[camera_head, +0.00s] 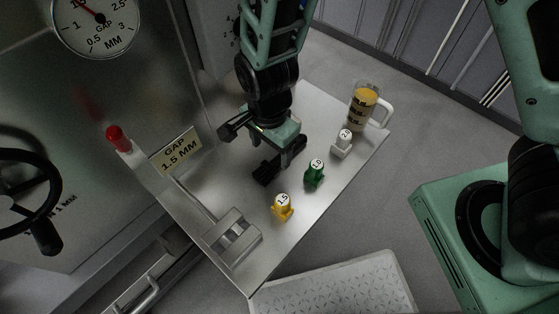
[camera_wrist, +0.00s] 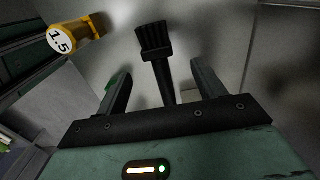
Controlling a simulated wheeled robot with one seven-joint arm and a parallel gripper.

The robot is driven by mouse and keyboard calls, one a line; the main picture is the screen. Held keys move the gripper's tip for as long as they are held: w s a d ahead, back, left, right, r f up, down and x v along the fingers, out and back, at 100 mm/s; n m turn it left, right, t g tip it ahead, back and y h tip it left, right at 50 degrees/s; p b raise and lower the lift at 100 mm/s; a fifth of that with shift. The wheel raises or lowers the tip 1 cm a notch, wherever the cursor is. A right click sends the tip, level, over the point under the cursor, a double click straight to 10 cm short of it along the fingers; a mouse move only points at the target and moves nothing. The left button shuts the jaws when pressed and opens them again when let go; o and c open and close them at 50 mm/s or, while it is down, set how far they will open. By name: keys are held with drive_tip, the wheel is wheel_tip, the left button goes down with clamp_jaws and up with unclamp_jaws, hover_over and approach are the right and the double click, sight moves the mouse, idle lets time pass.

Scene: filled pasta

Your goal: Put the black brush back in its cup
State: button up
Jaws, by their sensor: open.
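The black brush (camera_wrist: 155,45) shows in the wrist view, its dark bristles at the top and its handle running down between the two fingers of my gripper (camera_wrist: 160,70). The fingers stand apart on either side of the handle, with gaps visible. In the head view my gripper (camera_head: 281,160) is low over the middle of the metal table; the brush there blends with the black fingers. A clear mug with a white handle and dark-banded tan contents (camera_head: 362,107) stands at the table's far right corner. I cannot tell whether it is the brush's cup.
A white piece marked 2 (camera_head: 342,144), a green piece (camera_head: 314,173) and a yellow piece marked 1.5 (camera_head: 282,207) stand along the table's right side. A metal block (camera_head: 233,238) is at the front. A "GAP 1.5 MM" sign (camera_head: 175,150) and red knob (camera_head: 118,138) are left.

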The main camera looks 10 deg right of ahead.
sight(272, 164)
drive_tip(key=shift+s+d+f+b, duration=0.1)
drive_tip(key=shift+f+b, duration=0.25)
drive_tip(key=shift+f, duration=1.1)
drive_tip(key=shift+s+f+b, duration=0.1)
drive_tip(key=shift+f+b, duration=0.2)
drive_tip(key=shift+f, duration=1.15)
drive_tip(key=c, duration=1.2)
drive_tip(key=shift+w+r, duration=0.1)
drive_tip(key=shift+r, duration=0.05)
